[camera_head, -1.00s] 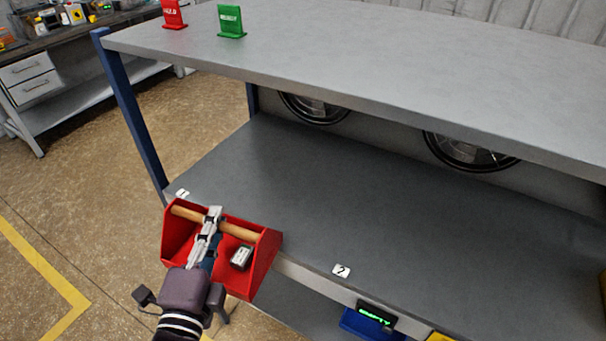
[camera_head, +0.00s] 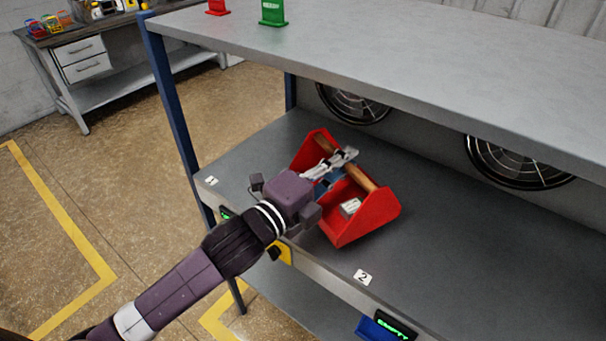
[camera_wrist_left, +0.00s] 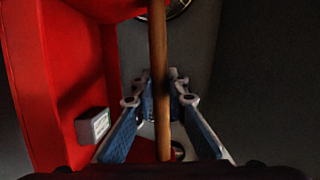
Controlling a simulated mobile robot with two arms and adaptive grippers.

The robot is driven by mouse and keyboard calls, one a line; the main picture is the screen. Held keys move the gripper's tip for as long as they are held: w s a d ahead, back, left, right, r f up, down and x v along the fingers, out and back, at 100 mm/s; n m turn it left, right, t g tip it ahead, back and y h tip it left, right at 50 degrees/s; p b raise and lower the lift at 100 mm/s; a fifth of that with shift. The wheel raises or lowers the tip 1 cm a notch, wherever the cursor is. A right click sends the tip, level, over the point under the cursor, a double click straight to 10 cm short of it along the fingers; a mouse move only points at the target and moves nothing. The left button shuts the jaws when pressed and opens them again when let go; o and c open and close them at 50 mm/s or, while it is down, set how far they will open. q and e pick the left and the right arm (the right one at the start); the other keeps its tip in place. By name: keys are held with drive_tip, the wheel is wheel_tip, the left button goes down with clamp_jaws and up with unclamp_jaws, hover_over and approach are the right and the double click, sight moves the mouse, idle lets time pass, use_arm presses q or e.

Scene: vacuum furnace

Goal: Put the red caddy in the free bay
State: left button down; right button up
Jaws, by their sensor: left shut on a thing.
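The red caddy (camera_head: 375,212) is an open tray with tall end walls and a wooden bar handle (camera_head: 360,178). A small pale block (camera_head: 350,207) sits inside. My left gripper (camera_head: 338,162) is shut on the handle, and its fingers straddle the handle in the left wrist view (camera_wrist_left: 160,100). The caddy is over the grey lower shelf (camera_head: 460,245), behind the front edge, between labels 1 (camera_head: 211,181) and 2 (camera_head: 362,277). I cannot tell whether its base touches the shelf. A green-lit "EMPTY" display (camera_head: 394,328) is on the front edge near label 2. My right gripper is not in view.
The upper shelf (camera_head: 400,70) overhangs the lower one and carries red (camera_head: 217,7) and green (camera_head: 272,12) signs. A blue post (camera_head: 172,105) stands at the left. Round fans (camera_head: 355,103) line the back. The lower shelf right of the caddy is clear.

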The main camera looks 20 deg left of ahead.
use_arm(q)
drive_tip(key=w+a+r+b, duration=0.2)
drive_tip(key=w+a+r, duration=1)
drive_tip(key=w+r, duration=0.1)
wheel_tip(320, 180, down, 20)
drive_tip(key=shift+w+a+p, duration=0.15)
drive_tip(key=shift+w+p, duration=0.1)
drive_tip(key=shift+p, duration=0.1)
drive_tip(key=c, duration=2.3)
unclamp_jaws()
drive_tip(key=shift+f, duration=0.2)
drive_tip(key=o, duration=0.4)
drive_tip(key=shift+s, duration=0.1)
drive_tip(key=shift+c, duration=0.2)
